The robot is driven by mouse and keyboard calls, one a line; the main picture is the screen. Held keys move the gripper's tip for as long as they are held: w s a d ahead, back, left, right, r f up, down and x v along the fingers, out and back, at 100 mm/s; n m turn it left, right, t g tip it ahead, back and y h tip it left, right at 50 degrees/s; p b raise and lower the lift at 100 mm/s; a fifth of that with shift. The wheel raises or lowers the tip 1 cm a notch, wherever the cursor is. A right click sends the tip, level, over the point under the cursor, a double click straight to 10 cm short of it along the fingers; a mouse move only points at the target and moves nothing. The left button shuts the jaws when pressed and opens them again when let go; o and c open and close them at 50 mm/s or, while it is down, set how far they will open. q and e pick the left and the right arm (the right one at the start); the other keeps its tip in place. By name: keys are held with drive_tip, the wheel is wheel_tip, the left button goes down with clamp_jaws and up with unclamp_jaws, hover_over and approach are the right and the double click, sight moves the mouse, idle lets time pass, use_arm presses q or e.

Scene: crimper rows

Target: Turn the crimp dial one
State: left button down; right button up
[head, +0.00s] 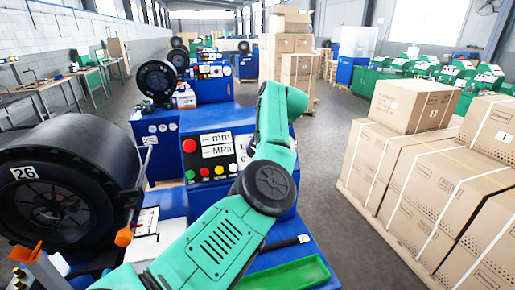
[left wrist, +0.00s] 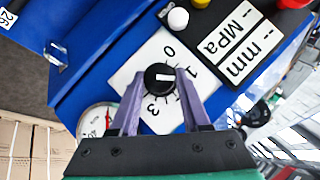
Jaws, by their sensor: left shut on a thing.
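The crimp dial (left wrist: 160,77) is a round black knob with a white pointer line, on a white plate (left wrist: 126,76) marked 0, 1 and 3; any 2 is hidden by a finger. The pointer line points right in the left wrist view, roughly toward the 1. My left gripper (left wrist: 160,72) has its two purple fingers on either side of the knob, shut on it. In the head view my green left arm covers the dial and the gripper; only a sliver of the plate (head: 243,147) shows. My right gripper is not in view.
The black panel (head: 213,155) with mm and MPa labels and coloured buttons is beside the dial. A gauge (left wrist: 97,120) sits near the plate. A black crimper head (head: 60,185) marked 26 stands left, stacked cartons (head: 430,170) right. A green tray (head: 288,277) lies in front.

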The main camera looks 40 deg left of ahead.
use_arm(q)
drive_tip(key=shift+s+a+f+n+t+h+b, duration=0.1)
drive_tip(key=shift+n+t+h+b, duration=0.25)
drive_tip(key=shift+n, duration=0.25)
drive_tip(key=shift+f+n+t+h+b, duration=0.1)
drive_tip(key=shift+n+t+h+b, duration=0.15)
drive_tip(key=shift+n+h, duration=0.3)
drive_tip(key=shift+r+n, duration=0.1)
drive_tip(key=shift+n, duration=0.15)
drive_tip(key=shift+c, duration=1.8)
unclamp_jaws()
drive_tip(key=shift+a, duration=0.15)
drive_tip(key=p+v, duration=0.2)
drive_tip(key=v, duration=1.2)
drive_tip(key=shift+r+p, duration=0.2)
drive_tip(key=shift+p, duration=0.1)
